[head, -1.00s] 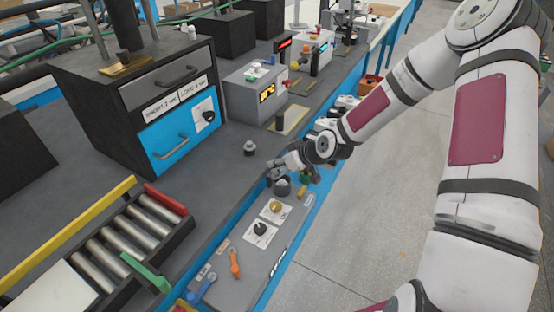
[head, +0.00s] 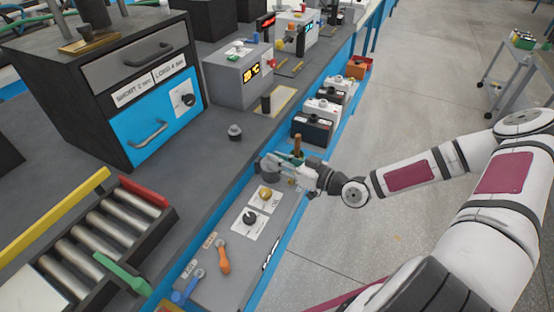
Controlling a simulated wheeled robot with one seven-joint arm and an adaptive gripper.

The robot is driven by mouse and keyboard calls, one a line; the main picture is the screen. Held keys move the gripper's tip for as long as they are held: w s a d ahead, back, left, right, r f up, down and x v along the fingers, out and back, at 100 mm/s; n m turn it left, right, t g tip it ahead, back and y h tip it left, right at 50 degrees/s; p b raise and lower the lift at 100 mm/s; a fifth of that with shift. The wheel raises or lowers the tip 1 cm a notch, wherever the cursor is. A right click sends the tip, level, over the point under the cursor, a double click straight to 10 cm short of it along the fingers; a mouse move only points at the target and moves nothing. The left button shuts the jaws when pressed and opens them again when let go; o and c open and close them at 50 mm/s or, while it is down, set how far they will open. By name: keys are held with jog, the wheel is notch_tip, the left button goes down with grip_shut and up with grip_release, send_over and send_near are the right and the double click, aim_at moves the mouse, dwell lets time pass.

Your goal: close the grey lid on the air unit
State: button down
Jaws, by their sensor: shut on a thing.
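My gripper (head: 268,166) is low over the far end of a long grey panel (head: 236,268) at the bench's front edge. It is shut on a small grey part, mostly hidden by the fingers; I cannot tell whether this is the lid. The panel bears a yellow knob (head: 265,193), a black knob (head: 250,216), an orange lever (head: 224,260) and a blue lever (head: 190,285). I cannot tell for sure which thing is the air unit. A brown upright handle (head: 297,146) stands just behind my gripper.
A black cabinet with a blue drawer (head: 150,125) and a roller tray (head: 120,215) stand at left. A grey box with an orange display (head: 235,80) is behind. White-and-black boxes (head: 312,125) stand beyond my gripper.

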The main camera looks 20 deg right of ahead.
jog(key=shift+f, duration=0.15)
dwell(0.3)
jog(key=c, duration=1.4)
grip_release()
jog(key=f+v, duration=0.1)
jog(key=v, duration=1.1)
jog(key=shift+r, duration=0.3)
